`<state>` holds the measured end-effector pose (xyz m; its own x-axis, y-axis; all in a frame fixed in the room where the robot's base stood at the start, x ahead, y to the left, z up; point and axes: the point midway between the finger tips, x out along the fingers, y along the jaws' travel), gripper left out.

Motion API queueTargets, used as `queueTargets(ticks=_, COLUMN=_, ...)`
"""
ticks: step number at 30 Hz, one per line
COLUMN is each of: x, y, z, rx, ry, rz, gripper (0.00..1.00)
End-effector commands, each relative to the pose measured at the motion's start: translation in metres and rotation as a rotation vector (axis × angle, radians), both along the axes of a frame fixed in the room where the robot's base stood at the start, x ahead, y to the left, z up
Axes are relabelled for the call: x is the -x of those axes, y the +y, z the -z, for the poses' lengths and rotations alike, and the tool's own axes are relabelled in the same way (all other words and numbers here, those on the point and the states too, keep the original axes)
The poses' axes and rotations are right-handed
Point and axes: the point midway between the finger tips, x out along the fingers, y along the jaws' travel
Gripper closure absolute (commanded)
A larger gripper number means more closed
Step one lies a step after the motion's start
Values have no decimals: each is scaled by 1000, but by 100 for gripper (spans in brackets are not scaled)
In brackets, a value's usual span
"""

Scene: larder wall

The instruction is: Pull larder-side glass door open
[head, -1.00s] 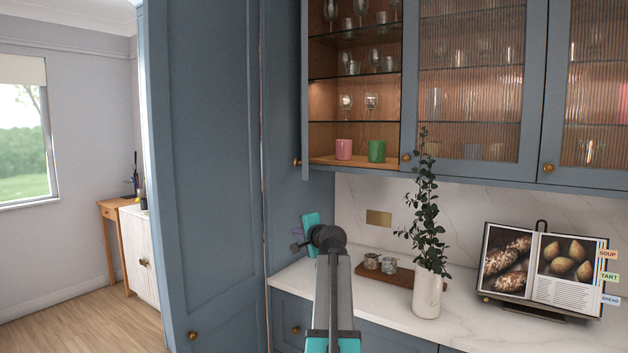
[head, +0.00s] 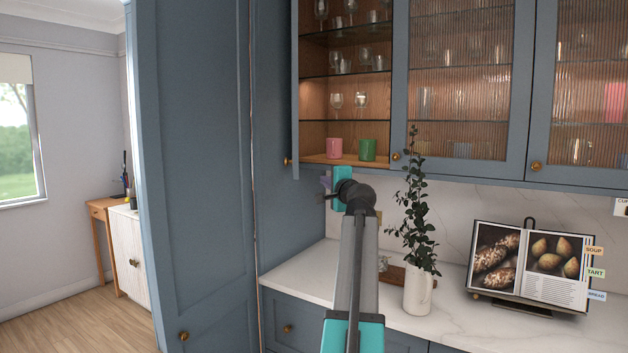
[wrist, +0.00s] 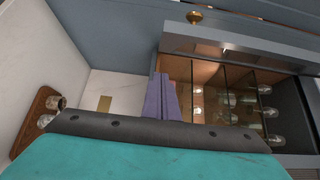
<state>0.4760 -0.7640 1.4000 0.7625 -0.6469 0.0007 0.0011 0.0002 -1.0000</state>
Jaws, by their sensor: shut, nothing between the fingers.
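The larder-side glass door (head: 295,90) stands swung open and shows almost edge-on at the left of the lit cabinet, next to the tall blue larder. Its brass knob (head: 287,161) is on the door's outer face near the bottom; a brass knob (wrist: 195,17) also shows at the top of the wrist view, beside the door (wrist: 240,45). My gripper (head: 326,184) is just below the open cabinet, right of the door and apart from its knob. Its purple fingers (wrist: 163,100) are shut and empty in the wrist view. The teal gripper body hides the lower wrist view.
Inside the open cabinet are a pink mug (head: 334,148), a green mug (head: 367,150) and glasses. Two other glass doors (head: 455,80) are shut. A vase with a plant (head: 417,290), a small wooden tray (head: 393,275) and a cookbook (head: 530,265) stand on the counter.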

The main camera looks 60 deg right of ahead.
Motion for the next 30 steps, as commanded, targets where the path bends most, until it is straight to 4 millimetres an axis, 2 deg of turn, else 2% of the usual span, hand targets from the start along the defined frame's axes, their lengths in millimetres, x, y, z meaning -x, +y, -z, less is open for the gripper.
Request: queueTargets(ticks=30, x=-75, y=-64, z=-1, rx=-1, ry=2, rz=0, gripper=100)
